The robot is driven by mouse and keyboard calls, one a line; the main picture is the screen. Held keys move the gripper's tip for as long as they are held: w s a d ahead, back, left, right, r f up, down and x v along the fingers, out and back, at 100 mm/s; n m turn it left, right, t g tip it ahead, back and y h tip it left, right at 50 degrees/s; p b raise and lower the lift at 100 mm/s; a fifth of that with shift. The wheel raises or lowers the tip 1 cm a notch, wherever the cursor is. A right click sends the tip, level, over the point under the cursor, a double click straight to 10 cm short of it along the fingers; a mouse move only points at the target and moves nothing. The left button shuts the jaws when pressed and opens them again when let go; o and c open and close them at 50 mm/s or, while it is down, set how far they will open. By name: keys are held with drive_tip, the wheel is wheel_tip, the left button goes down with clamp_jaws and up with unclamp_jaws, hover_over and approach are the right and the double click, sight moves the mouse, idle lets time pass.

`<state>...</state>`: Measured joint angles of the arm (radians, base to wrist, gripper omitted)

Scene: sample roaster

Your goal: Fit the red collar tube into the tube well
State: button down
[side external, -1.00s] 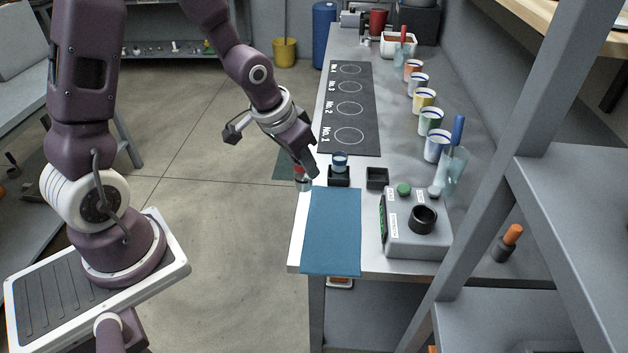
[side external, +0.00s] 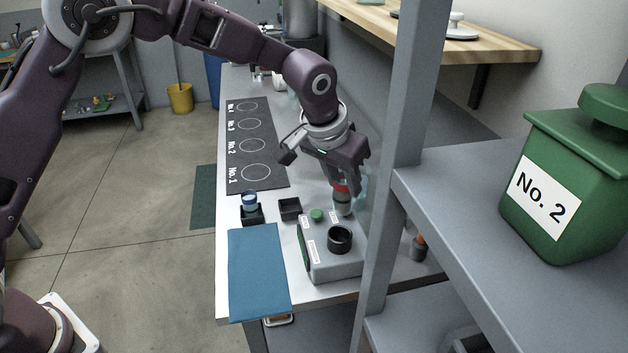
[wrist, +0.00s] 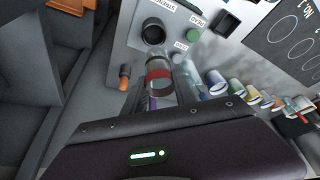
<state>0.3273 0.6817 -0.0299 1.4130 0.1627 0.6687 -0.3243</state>
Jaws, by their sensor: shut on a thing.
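My gripper (side external: 343,182) is shut on the red collar tube (side external: 341,187), a clear tube with a red band. In the side external view it is above the back right corner of the grey meter box. The tube well looks to be the round black socket (side external: 340,238) on top of that box; its opening is empty. The wrist view shows the tube's red collar (wrist: 158,73) between the fingers, with the clear end pointing towards the box. There the black socket (wrist: 153,33) lies just beyond the tube's end, apart from it.
The grey box (side external: 322,262) has a green button (side external: 317,215). Left of it are a blue mat (side external: 259,272) and two small black holders, one with a cup (side external: 250,199). A grey post (side external: 388,180) and shelf stand close on the right, bearing a green No. 2 canister (side external: 562,180).

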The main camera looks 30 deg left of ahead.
sight(336, 208)
idle(0.3)
drive_tip(key=shift+f, duration=2.85)
drive_tip(key=shift+f, duration=2.15)
drive_tip(key=c, duration=0.9)
unclamp_jaws()
drive_tip(key=v, duration=0.7)
